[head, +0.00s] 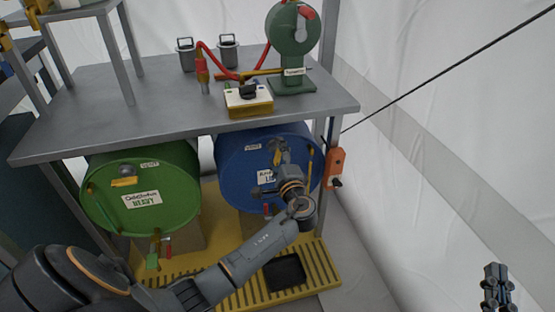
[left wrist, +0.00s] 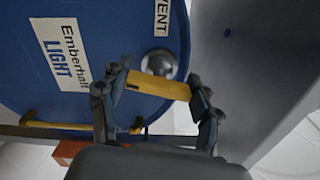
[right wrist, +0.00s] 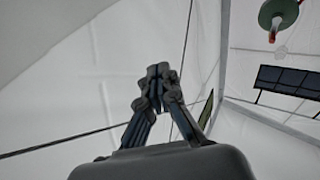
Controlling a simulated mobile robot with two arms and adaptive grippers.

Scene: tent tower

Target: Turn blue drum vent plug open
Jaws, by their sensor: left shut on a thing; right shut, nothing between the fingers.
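The blue drum (head: 238,172) lies on its side under the table, its labelled end facing me. It fills the left of the left wrist view (left wrist: 110,105), with "Emberhalt LIGHT" and "VENT" labels. The vent plug has a yellow bar handle (left wrist: 160,86) on a round grey metal stem (left wrist: 158,63) near the VENT label. My left gripper (head: 281,152) is at the upper part of the drum's end. In the left wrist view its fingers (left wrist: 157,92) are closed on the ends of the yellow handle. My right gripper (head: 496,272) is shut and empty, far from the drum.
A green drum (head: 170,190) lies to the left on the same yellow stand (head: 325,272). The grey table (head: 130,105) overhangs both drums. An orange box (head: 335,165) hangs beside the table leg, right of the blue drum. White tent wall (head: 430,150) surrounds the right side.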

